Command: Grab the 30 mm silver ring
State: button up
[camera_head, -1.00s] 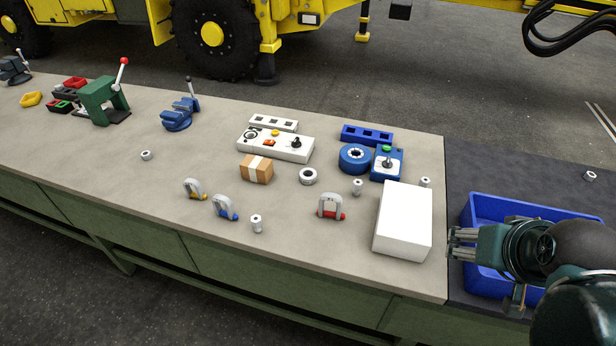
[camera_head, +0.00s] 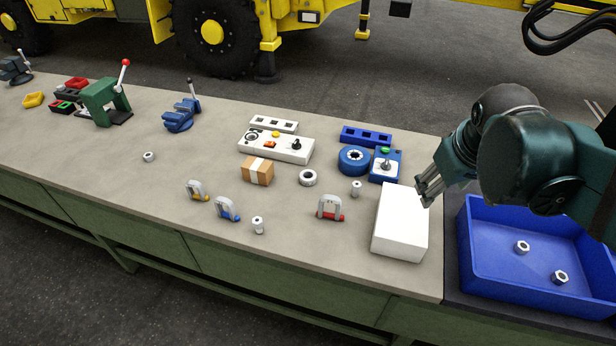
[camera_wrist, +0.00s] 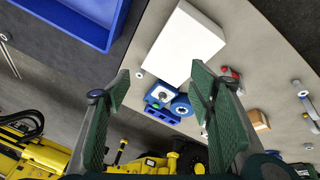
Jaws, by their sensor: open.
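A silver ring (camera_head: 308,183) lies flat in the middle of the bench, right of the cardboard box and left of the blue round part. A smaller silver ring-like piece (camera_head: 149,160) lies farther left. The pictures do not show which measures 30 mm. My gripper (camera_head: 424,194) is in the air by the upper right of the white box, well right of both rings. In the wrist view my gripper (camera_wrist: 160,88) is open, with its green fingers wide apart and nothing between them. A finger may hide the middle ring there.
The white box (camera_head: 399,232) and blue control box (camera_head: 386,166) stand near my gripper. A red clamp (camera_head: 330,207) and silver bushings (camera_head: 356,190) stand nearby. A blue bin (camera_head: 490,268) with two nuts is at the right. The cardboard box (camera_head: 257,172) sits beside the ring.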

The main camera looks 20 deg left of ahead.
jog(key=w+a+n+g+p, duration=0.15)
jog(key=w+a+n, duration=0.25)
jog(key=w+a, duration=0.5)
jog(key=n+g+h+p, duration=0.2)
jog(key=n+h+p, duration=0.2)
jog(key=n+p, duration=0.5)
send_over(301, 175)
jog(key=b, duration=0.2)
jog(key=shift+n, duration=0.8)
notch_tip(301, 175, down, 18)
jog(key=shift+s+a, duration=0.1)
jog(key=shift+s, duration=0.05)
jog(key=shift+s+a+f, duration=0.1)
jog(key=shift+a+f, duration=0.3)
jog(key=shift+f, duration=0.1)
jog(key=shift+x, duration=1.2)
jog(key=shift+f, duration=0.1)
